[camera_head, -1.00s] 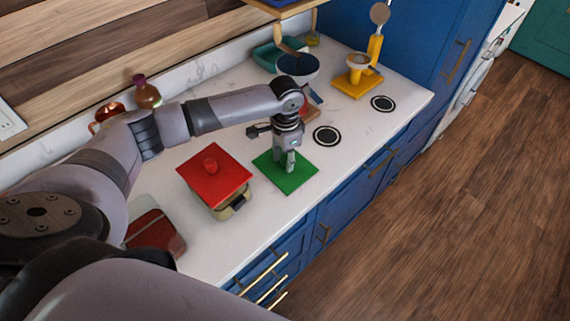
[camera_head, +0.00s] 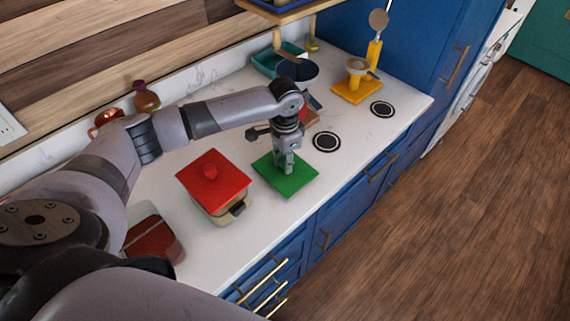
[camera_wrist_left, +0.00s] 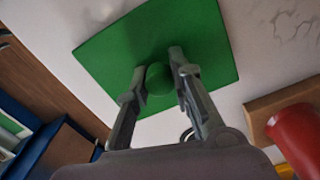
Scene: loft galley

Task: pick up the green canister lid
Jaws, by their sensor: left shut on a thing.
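The green canister lid (camera_head: 296,184) is a flat square with a round knob, over the white counter near its front edge. My left gripper (camera_head: 285,168) points down at the middle of the lid. In the left wrist view, the fingers of the left gripper (camera_wrist_left: 160,82) are closed on the knob of the green lid (camera_wrist_left: 205,45). Whether the lid touches the counter is hard to tell. What lies under it is hidden. My right gripper is not in view.
A canister with a red lid (camera_head: 212,176) stands just left of the green lid. A black round pad (camera_head: 326,142) lies to its right, with a yellow stand (camera_head: 357,88) farther back. A dark red item (camera_head: 150,238) lies at the near left.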

